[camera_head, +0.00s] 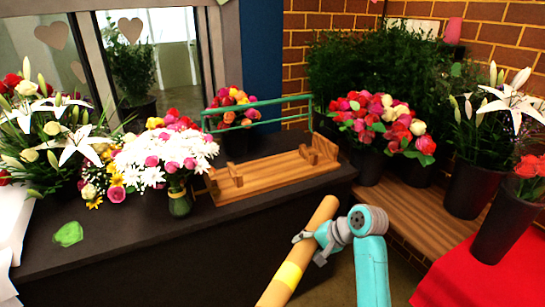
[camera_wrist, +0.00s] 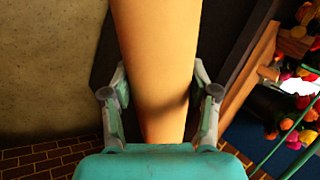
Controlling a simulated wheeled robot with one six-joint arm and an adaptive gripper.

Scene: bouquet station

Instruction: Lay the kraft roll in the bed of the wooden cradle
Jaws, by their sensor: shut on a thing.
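The kraft roll (camera_head: 300,256) is a long tan tube with a yellow band, held tilted in front of the dark counter in the head view. My gripper (camera_head: 318,239) is shut on it near its upper end. In the wrist view the roll (camera_wrist: 155,60) passes between the two fingers of my gripper (camera_wrist: 160,95). The wooden cradle (camera_head: 272,177) lies on the counter beyond the roll, with upright end pieces at its left and right; its bed looks empty. Part of it also shows in the wrist view (camera_wrist: 252,72).
A green rail (camera_head: 265,102) stands behind the cradle. A vase of white daisies (camera_head: 178,165) stands close to the cradle's left end. The dark counter (camera_head: 130,245) is mostly clear in front. Black flower buckets (camera_head: 476,188) stand at right by a red cloth (camera_head: 490,270).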

